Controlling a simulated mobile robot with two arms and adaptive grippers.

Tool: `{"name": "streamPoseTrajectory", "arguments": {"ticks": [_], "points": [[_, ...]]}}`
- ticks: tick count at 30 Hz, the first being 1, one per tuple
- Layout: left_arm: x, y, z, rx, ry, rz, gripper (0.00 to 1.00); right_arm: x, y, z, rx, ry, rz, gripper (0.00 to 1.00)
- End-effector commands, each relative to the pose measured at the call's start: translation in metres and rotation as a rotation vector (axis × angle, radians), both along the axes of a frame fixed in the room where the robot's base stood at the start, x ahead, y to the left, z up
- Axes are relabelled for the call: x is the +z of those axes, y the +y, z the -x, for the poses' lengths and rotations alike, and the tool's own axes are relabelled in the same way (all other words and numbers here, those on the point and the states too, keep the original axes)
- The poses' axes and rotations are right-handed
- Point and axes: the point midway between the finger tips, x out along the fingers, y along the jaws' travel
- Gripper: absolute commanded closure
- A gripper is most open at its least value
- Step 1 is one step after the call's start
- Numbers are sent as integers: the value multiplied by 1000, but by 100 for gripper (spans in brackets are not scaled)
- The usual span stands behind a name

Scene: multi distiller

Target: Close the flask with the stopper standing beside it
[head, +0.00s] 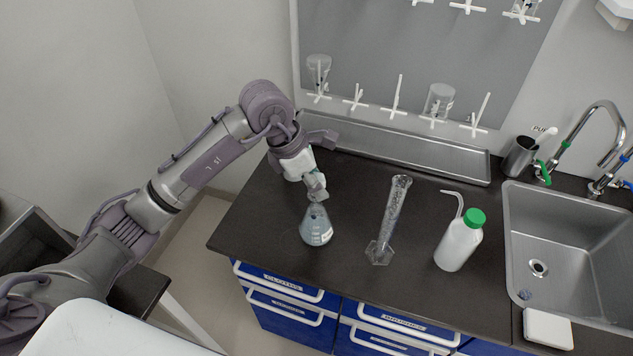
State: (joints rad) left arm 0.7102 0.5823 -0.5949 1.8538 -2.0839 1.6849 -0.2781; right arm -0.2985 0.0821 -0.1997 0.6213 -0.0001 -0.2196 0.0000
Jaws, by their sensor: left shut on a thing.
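The flask (316,228) is a clear conical one with bluish contents and a pale label, upright on the dark bench. My left gripper (317,194) is directly above its mouth, pointing down, with its fingers shut. The fingers hide most of what they hold; it appears to be the stopper, at the flask's neck. I cannot tell whether the stopper sits in the mouth or is just above it. No stopper shows on the bench beside the flask. My right gripper is not in view.
A tall graduated cylinder (390,220) stands to the right of the flask. A white wash bottle (459,243) with a green cap is further right, before the steel sink (570,225). A metal trough (400,153) lies behind. The bench (265,215) left of the flask is clear.

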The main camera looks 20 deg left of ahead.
Motion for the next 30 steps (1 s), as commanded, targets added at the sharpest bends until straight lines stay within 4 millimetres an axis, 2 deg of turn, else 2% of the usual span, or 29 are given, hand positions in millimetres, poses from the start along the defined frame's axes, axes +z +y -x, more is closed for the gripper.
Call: {"name": "streamPoseTrajectory", "arguments": {"ticks": [30], "points": [[0, 0, 0, -1, -1, -1, 85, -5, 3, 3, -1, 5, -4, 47]]}}
